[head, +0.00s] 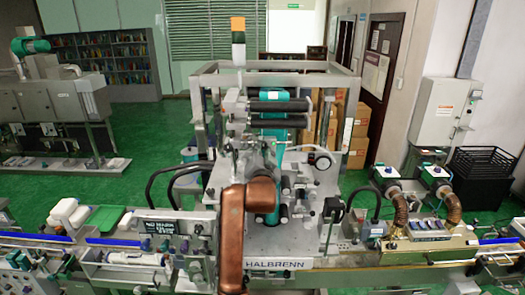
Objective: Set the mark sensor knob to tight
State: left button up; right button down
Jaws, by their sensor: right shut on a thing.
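The sleeve applicator is the grey machine (318,205) in the middle of the head view, with a HALBRENN label (276,264) on its front edge. My copper-coloured right arm rises from the bottom in front of it. My right gripper (264,148) is at the upright face of the machine, below the dark rollers (278,106). It is small and partly hidden by my own wrist. It is shut on what seems to be the mark sensor knob. The knob itself and its setting are hidden. My left gripper is not in view.
A teal web (277,163) runs down the machine close to my right gripper. A panel with small knobs (168,227) stands left of my arm. Two units with ribbed brown hoses (400,205) stand at the right. A conveyor crosses the front on both sides.

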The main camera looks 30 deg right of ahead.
jog(key=shift+s+d+r, duration=0.1)
jog(key=shift+r, duration=0.3)
jog(key=c, duration=2.1)
grip_release()
jog(key=shift+o, duration=0.8)
jog(key=shift+d+f, duration=0.1)
jog(key=shift+f, duration=0.1)
jog(key=shift+s+a, duration=0.1)
jog(key=shift+a, duration=0.1)
jog(key=v, duration=1.1)
jog(key=shift+s+a, duration=0.2)
jog(key=shift+s, duration=0.1)
jog(key=shift+f, duration=0.1)
